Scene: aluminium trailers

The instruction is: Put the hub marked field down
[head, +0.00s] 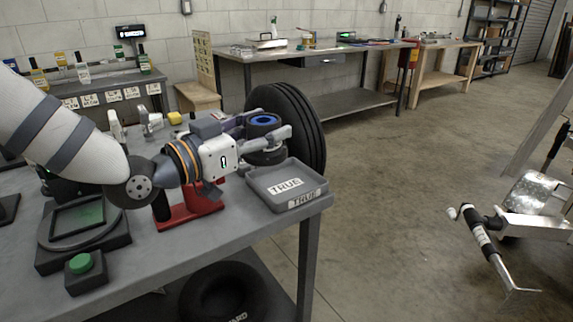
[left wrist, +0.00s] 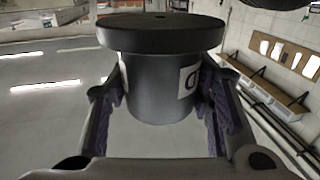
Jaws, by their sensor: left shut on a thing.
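My left gripper (head: 268,142) is shut on a dark grey hub (head: 262,120) with a blue ring at its upper end. The gripper holds it above the back of the grey tray marked TRUE (head: 257,191), near the workbench's right end. In the left wrist view the hub (left wrist: 160,90) is a dark cylinder with a wide flange, between the two fingers (left wrist: 160,115). A white label on its side is partly hidden by a finger, so its word cannot be read. My right gripper is not in view.
A black tyre (head: 309,130) stands behind the held hub. On the grey workbench (head: 170,255) are a red stand (head: 200,206), a dark device with a green screen (head: 90,214) and a green button (head: 81,263). Another tyre (head: 200,305) lies below. Open floor (head: 410,220) is to the right.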

